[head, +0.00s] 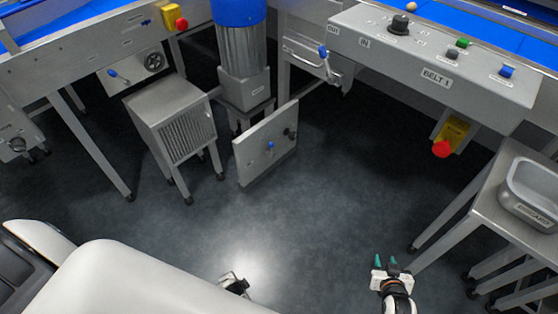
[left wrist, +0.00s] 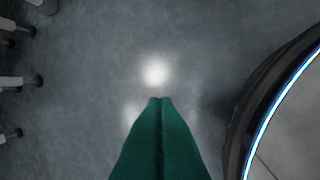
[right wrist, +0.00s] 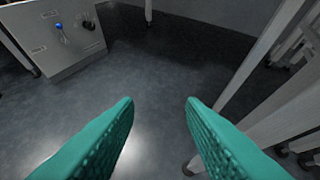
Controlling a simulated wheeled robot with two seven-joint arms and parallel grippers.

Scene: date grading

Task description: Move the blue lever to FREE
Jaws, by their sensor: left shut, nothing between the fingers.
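Several blue-handled levers show in the head view, and no FREE mark is legible. One blue lever (head: 270,146) sits on a low grey panel (head: 252,160) standing near the floor; it also shows in the right wrist view (right wrist: 59,26). Another blue-tipped lever (head: 323,52) is under the belt frame, and a third blue lever (head: 113,74) is on the left machine. My right gripper (head: 386,260) is open and empty over the floor, apart from all of them; its green fingers (right wrist: 160,101) frame bare floor. My left gripper (left wrist: 160,99) is shut and empty above the floor.
A BELT 1 control box (head: 440,50) has knobs and buttons. A red emergency stop (head: 442,148) hangs below it. A grey tray (head: 510,185) sits on a metal table at right. A vented cabinet (head: 150,100) stands left. The central floor is clear.

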